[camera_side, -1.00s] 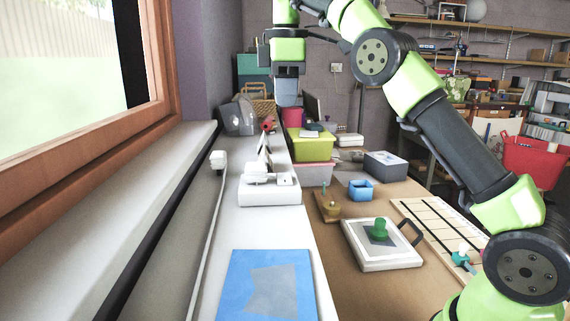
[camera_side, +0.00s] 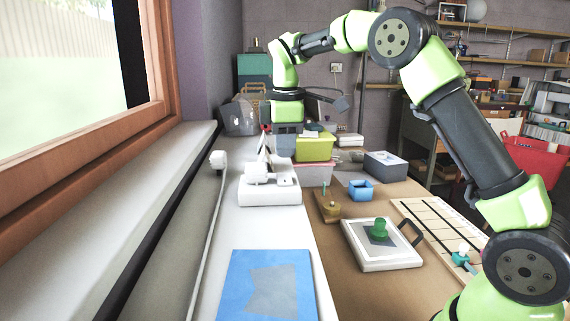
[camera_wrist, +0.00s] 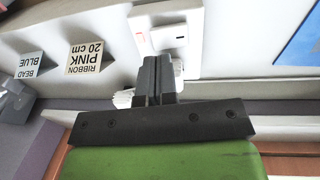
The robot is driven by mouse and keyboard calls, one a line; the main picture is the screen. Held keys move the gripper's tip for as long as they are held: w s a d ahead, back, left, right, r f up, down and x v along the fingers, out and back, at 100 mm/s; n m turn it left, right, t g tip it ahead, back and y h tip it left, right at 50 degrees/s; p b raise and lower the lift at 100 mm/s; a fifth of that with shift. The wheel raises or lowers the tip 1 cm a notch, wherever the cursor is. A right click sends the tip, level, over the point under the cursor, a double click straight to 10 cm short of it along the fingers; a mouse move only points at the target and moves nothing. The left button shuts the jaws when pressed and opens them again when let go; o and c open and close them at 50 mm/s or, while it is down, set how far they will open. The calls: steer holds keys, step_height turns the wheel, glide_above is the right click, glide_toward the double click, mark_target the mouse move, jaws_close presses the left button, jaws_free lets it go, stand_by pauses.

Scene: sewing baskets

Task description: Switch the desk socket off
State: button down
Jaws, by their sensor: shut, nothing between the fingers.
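The desk socket (camera_side: 270,192) is a white block on the white sill ledge, with white plugs on top in the side view. In the wrist view its white face (camera_wrist: 190,20) shows a red mark and a small dark slot. My gripper (camera_side: 287,152) is low behind the socket in the side view. In the wrist view my gripper (camera_wrist: 158,62) has its fingers together, empty, overlapping the lower part of the socket. White plug parts show on both sides of the fingers. I cannot tell whether the fingertips touch the socket.
Printed cards (camera_wrist: 88,56) stand beside the socket. A lime bin (camera_side: 315,147) is right of my gripper. A blue sheet (camera_side: 265,287) lies on the near ledge. A white board with a green knob (camera_side: 380,229) and a blue box (camera_side: 360,190) are on the brown desk.

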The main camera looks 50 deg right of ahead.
mark_target(285, 178)
steer(key=shift+w+d+f, duration=0.1)
steer(key=shift+f, duration=0.95)
steer(key=shift+w+d+f, duration=0.1)
steer(key=shift+f, duration=0.9)
steer(key=shift+f, duration=0.25)
steer(key=shift+s+a, duration=0.1)
steer(key=shift+s+a+r, duration=0.2)
steer(key=shift+s+a, duration=0.25)
step_height(285, 178, up, 14)
steer(key=s+a, duration=0.1)
